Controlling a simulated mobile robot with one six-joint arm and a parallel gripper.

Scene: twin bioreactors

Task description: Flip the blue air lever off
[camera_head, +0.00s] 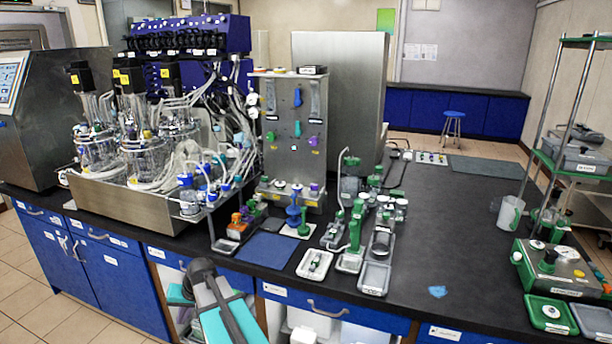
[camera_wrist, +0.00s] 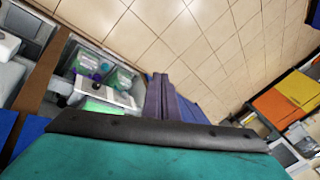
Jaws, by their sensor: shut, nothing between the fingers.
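The blue air lever (camera_head: 297,97) is a small blue handle on the upright metal panel (camera_head: 283,165) in the middle of the head view. It looks roughly upright, but its exact setting is too small to tell. My gripper (camera_wrist: 158,80) shows in the wrist view as two narrow dark fingers close together, shut and empty. It points at the floor and cabinets, far from the lever. The lever is not in the wrist view. In the head view my teal and black arm is low in front of the bench, and the fingers cannot be made out.
Other green and purple levers (camera_head: 313,140) sit lower on the panel. Glass vessels and tubing (camera_head: 145,155) crowd its left side. Trays and green-topped tools (camera_head: 355,235) stand in front and right. A blue mat (camera_head: 264,249) lies bare before the panel. The bench (camera_head: 440,220) is mostly clear farther right.

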